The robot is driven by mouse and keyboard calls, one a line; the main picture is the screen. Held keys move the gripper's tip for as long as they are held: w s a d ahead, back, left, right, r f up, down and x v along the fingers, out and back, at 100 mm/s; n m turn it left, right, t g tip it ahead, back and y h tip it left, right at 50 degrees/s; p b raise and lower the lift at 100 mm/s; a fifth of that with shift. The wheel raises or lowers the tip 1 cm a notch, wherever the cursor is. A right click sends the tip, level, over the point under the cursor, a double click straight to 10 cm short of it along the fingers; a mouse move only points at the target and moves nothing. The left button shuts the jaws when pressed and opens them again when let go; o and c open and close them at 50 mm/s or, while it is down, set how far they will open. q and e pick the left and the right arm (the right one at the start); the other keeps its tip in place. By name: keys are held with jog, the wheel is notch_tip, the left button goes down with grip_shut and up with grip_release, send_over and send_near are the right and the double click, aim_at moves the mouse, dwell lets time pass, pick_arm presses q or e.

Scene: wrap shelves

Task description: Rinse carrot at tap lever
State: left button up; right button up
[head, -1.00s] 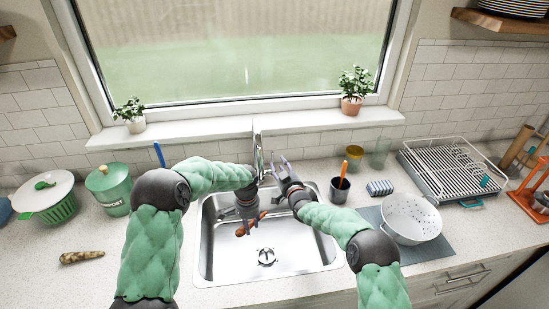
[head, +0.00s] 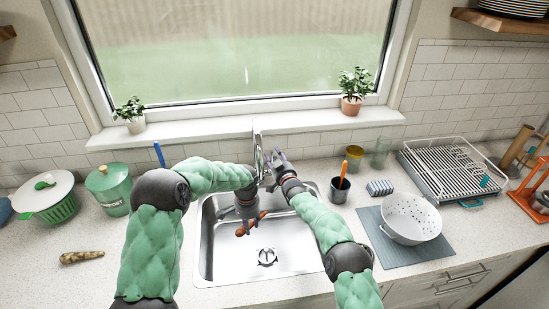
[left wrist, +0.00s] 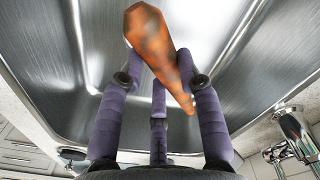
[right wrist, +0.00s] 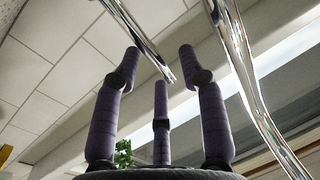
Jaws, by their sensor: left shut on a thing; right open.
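My left gripper (head: 244,211) is down inside the sink and shut on the orange carrot (head: 252,222), below and in front of the tap (head: 258,150). The carrot also shows in the left wrist view (left wrist: 155,45), lying slanted across the fingers with brownish patches on its skin. My right gripper (head: 277,158) is open and empty, just right of the tap. In the right wrist view, a thin chrome rod (right wrist: 140,35), perhaps the tap lever, points down between its fingertips. A thicker chrome pipe (right wrist: 245,75) passes on the right. I cannot tell whether either touches the fingers.
The steel sink (head: 212,262) is otherwise empty apart from its drain. To the right are a dark cup (head: 339,192), a white colander (head: 411,215) and a dish rack (head: 450,170). To the left are a brownish root vegetable (head: 82,257) and a green compost bin (head: 110,192).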

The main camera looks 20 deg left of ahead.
grip_shut()
jog(key=shift+s+d+f+t+y, duration=0.1)
jog(key=shift+s+d+t+y, duration=0.2)
jog(key=shift+s+t+y, duration=0.2)
grip_release()
dwell(0.4)
